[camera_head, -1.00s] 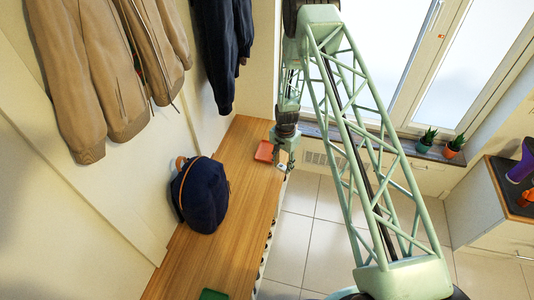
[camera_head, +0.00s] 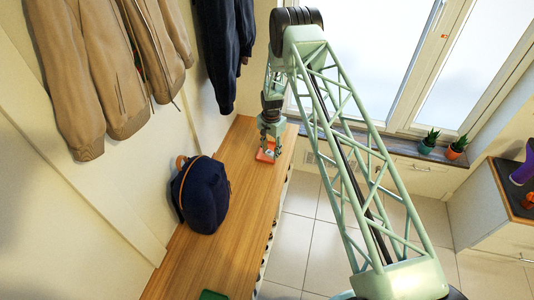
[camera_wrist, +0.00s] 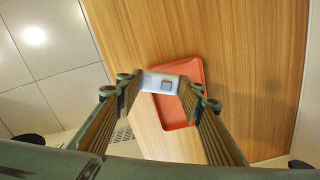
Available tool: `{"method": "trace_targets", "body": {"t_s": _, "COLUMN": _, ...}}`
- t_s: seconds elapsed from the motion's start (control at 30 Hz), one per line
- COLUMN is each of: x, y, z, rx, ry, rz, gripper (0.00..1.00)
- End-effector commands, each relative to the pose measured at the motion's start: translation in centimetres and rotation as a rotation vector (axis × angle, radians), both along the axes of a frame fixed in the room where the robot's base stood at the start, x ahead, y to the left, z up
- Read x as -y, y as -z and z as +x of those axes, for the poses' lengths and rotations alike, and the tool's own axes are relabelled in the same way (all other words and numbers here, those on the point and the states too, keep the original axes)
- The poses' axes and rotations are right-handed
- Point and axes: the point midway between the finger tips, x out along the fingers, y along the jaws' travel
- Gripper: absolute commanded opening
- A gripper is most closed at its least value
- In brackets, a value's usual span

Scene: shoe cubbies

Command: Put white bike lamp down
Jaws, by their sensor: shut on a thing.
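The white bike lamp (camera_wrist: 160,83) is a small white block with a grey button. It sits between the fingertips of my gripper (camera_wrist: 159,88) in the wrist view, and my gripper is shut on it. The gripper also shows in the head view (camera_head: 268,146), pointing down at the far end of the wooden bench. A red-orange tray (camera_wrist: 192,74) lies on the bench below the lamp. In the wrist view the lamp overlaps the tray's left part. I cannot tell whether the lamp touches the tray.
A dark blue backpack (camera_head: 203,196) stands on the wooden bench (camera_head: 222,250), against the wall. A green tray (camera_head: 213,295) is at the near end. Jackets (camera_head: 102,62) hang above the bench. The bench between backpack and red tray is clear.

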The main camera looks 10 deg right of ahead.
Motion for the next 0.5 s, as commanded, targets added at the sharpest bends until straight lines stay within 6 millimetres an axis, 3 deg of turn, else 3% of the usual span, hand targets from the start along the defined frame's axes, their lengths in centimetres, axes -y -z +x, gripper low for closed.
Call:
{"method": "trace_targets", "body": {"t_s": 0.2, "x": -1.0, "y": 0.3, "z": 2.6, "rx": 0.001, "ry": -0.002, "rz": 0.000, "gripper": 0.24}}
{"method": "trace_targets", "body": {"t_s": 0.5, "x": -1.4, "y": 0.3, "z": 3.6, "rx": 0.000, "ry": -0.001, "rz": 0.000, "gripper": 0.24}}
